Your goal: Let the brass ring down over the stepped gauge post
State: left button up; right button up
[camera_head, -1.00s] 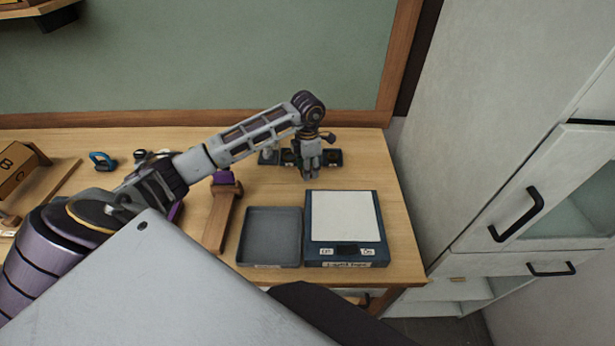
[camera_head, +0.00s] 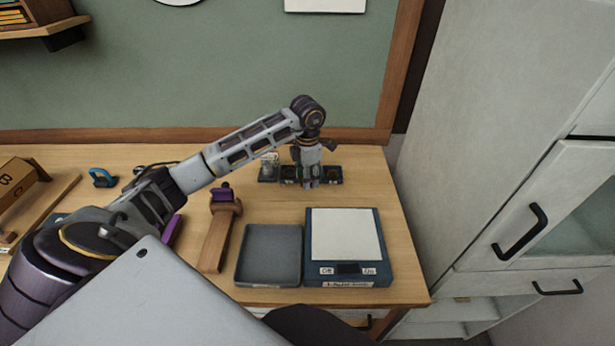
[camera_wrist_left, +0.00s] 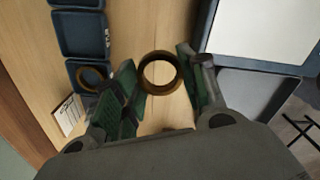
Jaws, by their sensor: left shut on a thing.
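My left gripper (camera_head: 318,182) is over the back right of the table, in front of a row of small dark trays. The left wrist view shows its green-padded fingers (camera_wrist_left: 160,70) shut on the brass ring (camera_wrist_left: 148,84), which is held at the fingertips with its opening facing the camera. Bare wood shows through the ring. In the head view the ring is too small to tell from the fingers. A small grey upright thing (camera_head: 268,159) stands at the left end of the tray row; I cannot tell whether it is the stepped gauge post. My right gripper is not in view.
The dark trays (camera_wrist_left: 80,34) lie beside the gripper; one holds another ring (camera_wrist_left: 92,76). A scale (camera_head: 347,273) and an empty grey tray (camera_head: 268,282) stand nearer. A wooden stand (camera_head: 217,243) with a purple top is left of them. The tall cabinet (camera_head: 490,120) is at right.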

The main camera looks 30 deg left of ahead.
pick_arm(q)
jog(key=shift+n, duration=0.8)
jog(key=w+a+r, duration=0.1)
jog(key=a, duration=0.5)
jog(key=w+a+r+p, duration=0.1)
jog(key=a, duration=0.6)
jog(key=w+a+r, duration=0.1)
jog(key=a, duration=0.6)
jog(key=shift+w+a, duration=0.1)
jog(key=shift+a, duration=0.1)
jog(key=shift+w+d+m, duration=0.1)
jog(key=shift+m, duration=0.7)
jog(key=shift+f, duration=0.15)
jog(key=b, duration=0.3)
send_over(267, 164)
jog(key=shift+f, duration=2.3)
jog(key=shift+f+b, duration=0.35)
jog(key=shift+f, duration=0.35)
